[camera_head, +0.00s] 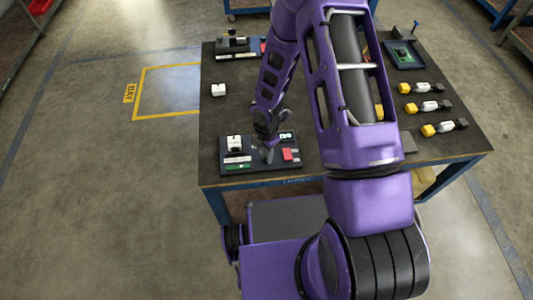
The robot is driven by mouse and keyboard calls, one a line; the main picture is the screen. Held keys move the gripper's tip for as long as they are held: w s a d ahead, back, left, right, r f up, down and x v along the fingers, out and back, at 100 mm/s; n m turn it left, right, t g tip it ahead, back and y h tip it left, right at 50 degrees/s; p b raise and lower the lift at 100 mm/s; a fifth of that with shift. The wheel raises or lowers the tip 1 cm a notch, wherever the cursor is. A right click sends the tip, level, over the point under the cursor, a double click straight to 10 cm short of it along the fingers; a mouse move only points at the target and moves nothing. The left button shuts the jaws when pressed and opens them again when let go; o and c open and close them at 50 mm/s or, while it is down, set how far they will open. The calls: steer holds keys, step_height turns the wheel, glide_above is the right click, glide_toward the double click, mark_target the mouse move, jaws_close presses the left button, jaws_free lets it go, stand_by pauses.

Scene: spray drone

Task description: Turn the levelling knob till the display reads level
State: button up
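A dark levelling unit (247,167) lies at the near left of the table. It carries a white block (235,143) with a black top, a small green strip (238,167) and a red part (290,155). Its small lit display (287,135) shows pale green characters too small to read. My gripper (268,154) points down onto the middle of the unit, between the white block and the red part. The knob cannot be made out; my gripper may cover it. Whether the fingers are open or shut is too small to tell.
The dark table (350,130) also holds a white cube (218,90), another dark unit (236,46) at the back left, several yellow, white and black parts (425,107) at right, and a green-board tray (403,55). My purple arm hides the table's middle.

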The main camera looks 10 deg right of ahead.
jaws_close()
steer(key=shift+m, duration=0.4)
steer(key=shift+f+m+b, duration=0.1)
steer(key=shift+m+b, duration=0.6)
steer(key=shift+m, duration=0.2)
steer(key=shift+m+b, duration=0.7)
steer(key=shift+m, duration=1.1)
steer(key=shift+o, duration=2.2)
jaws_free()
